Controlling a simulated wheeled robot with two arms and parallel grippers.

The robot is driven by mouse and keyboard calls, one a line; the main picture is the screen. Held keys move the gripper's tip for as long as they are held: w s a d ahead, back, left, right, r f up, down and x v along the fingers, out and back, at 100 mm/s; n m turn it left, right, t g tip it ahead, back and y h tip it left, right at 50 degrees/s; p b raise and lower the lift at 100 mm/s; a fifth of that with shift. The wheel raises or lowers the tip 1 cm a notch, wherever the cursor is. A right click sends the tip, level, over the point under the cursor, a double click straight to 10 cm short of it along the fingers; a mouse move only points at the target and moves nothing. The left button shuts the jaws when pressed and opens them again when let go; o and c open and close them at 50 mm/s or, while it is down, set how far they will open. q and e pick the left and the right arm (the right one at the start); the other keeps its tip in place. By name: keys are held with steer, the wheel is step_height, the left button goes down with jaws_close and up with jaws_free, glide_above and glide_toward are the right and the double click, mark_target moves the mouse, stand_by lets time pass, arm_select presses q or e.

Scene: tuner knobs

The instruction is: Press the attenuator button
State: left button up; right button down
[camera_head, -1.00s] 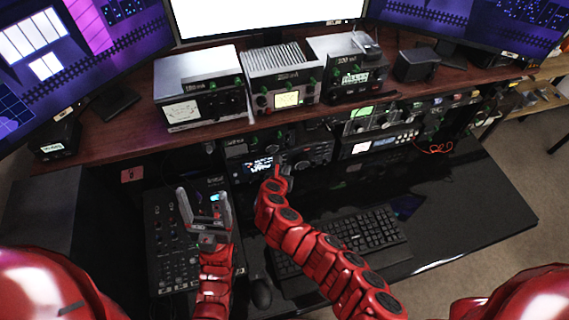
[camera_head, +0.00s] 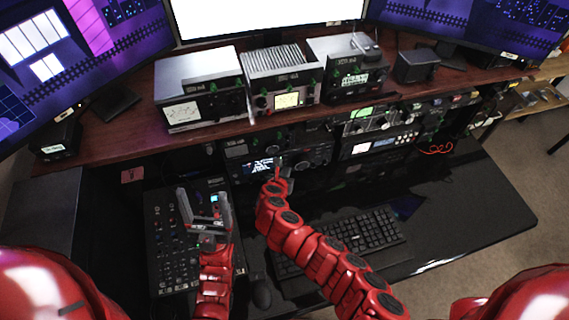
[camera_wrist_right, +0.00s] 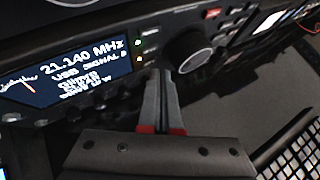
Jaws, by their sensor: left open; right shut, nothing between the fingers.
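The black radio (camera_head: 318,156) sits under the shelf, with its lit screen (camera_head: 258,167) at its left. In the right wrist view, the screen (camera_wrist_right: 62,62) reads 21.140 MHz, and a large round knob (camera_wrist_right: 188,50) is to its right. Small controls line the panel below the screen; I cannot tell which one is the attenuator button. My right gripper (camera_head: 279,166) is shut and empty, its tips at the radio front between screen and knob in the wrist view (camera_wrist_right: 160,74). Whether they touch the panel is unclear. My left gripper (camera_head: 203,192) is open and empty above the mixer.
A black mixer (camera_head: 168,240) lies at the left of the desk. A keyboard (camera_head: 350,238) and a mouse (camera_head: 261,293) are below my right arm. Several devices stand on the wooden shelf (camera_head: 100,155) above. The desk's right side (camera_head: 470,200) is clear.

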steer(key=shift+s, duration=0.25)
steer(key=s, duration=0.1)
steer(key=s+d, duration=0.1)
steer(key=s, duration=0.1)
steer(key=s+p, duration=0.1)
steer(key=shift+s+d, duration=0.35)
steer(key=shift+f, duration=0.1)
stand_by(0.7)
